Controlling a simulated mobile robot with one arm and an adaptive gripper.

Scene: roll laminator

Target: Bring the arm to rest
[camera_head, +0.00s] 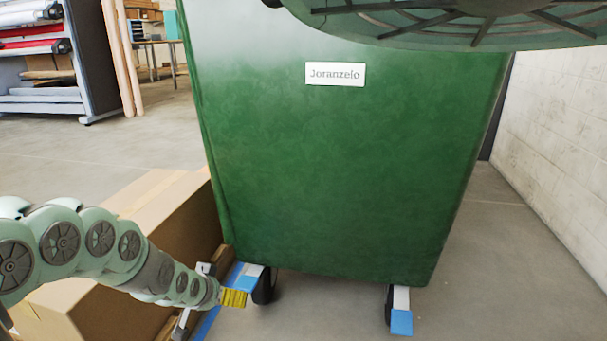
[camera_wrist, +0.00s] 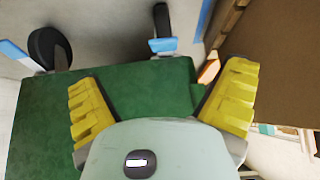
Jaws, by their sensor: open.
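My arm reaches in from the left edge of the head view, low down. My gripper (camera_head: 233,297) is at its end, near the lower left corner of a large green bin (camera_head: 340,170) with a "Joranzelo" label. In the wrist view my gripper (camera_wrist: 165,105) shows two yellow ribbed fingers spread wide apart with nothing between them. The bin's green face (camera_wrist: 140,85) shows behind the fingers. I cannot tell the exact gap between the gripper and the bin.
A cardboard box (camera_head: 160,215) stands left of the bin, beside and behind my arm. Casters (camera_head: 392,305) with blue parts are under the bin. A white block wall (camera_head: 555,140) is at the right. Open floor (camera_head: 120,150) lies at the back left, before a rack of rolls (camera_head: 35,50).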

